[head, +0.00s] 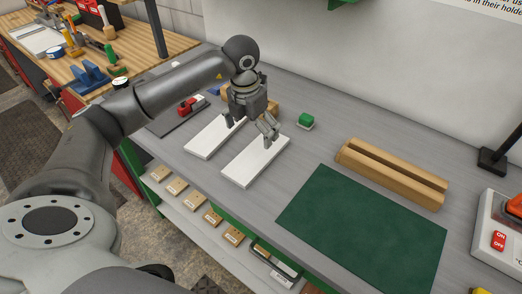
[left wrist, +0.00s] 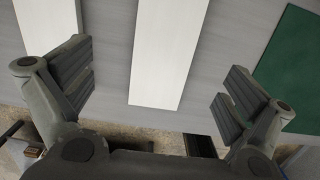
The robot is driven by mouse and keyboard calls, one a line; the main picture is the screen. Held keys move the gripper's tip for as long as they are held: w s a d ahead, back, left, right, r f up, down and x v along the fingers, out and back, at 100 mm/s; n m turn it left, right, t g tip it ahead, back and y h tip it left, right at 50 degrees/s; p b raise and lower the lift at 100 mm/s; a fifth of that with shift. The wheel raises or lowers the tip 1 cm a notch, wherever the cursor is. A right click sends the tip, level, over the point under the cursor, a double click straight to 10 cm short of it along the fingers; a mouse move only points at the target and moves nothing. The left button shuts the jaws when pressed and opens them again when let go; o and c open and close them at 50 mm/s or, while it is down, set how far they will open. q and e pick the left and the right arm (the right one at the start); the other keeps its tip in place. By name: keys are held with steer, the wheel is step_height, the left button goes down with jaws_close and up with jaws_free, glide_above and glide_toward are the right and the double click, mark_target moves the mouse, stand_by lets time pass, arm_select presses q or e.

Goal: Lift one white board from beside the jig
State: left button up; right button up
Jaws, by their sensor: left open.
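Two white boards lie flat side by side on the grey bench. The left board (head: 213,137) and the right board (head: 252,165) also show in the left wrist view, the left one (left wrist: 48,22) partly behind a finger and the right one (left wrist: 166,55) between the fingers. My left gripper (head: 249,130) is open and points down over the boards' far ends. In the left wrist view its fingers (left wrist: 157,90) are spread wider than the right board, with no visible contact. A long grooved wooden block (head: 392,172), perhaps the jig, lies to the right. My right gripper is out of view.
A dark green mat (head: 362,222) lies right of the boards. A small green block (head: 305,120) sits behind them, and a red-and-dark tool (head: 187,107) is to their left. A control box with red buttons (head: 498,240) stands at the right edge. The wall bounds the bench behind.

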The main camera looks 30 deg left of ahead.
mark_target(257, 154)
arm_select(q)
step_height(257, 154, down, 2)
steer(key=shift+s+f, duration=0.1)
steer(key=shift+f, duration=0.35)
steer(key=shift+w+d+f+p, duration=0.2)
steer(key=shift+f+p, duration=0.1)
steer(key=shift+p, duration=0.1)
steer(key=f, duration=0.1)
steer(key=f+p, duration=0.1)
steer(key=f, duration=0.1)
steer(key=shift+w+d+f+p, duration=0.2)
steer(key=shift+d+f+p, duration=0.05)
steer(key=shift+p, duration=0.05)
steer(key=shift+f, duration=0.35)
steer(key=shift+w+f, duration=0.1)
steer(key=shift+f, duration=0.1)
steer(key=c, duration=1.2)
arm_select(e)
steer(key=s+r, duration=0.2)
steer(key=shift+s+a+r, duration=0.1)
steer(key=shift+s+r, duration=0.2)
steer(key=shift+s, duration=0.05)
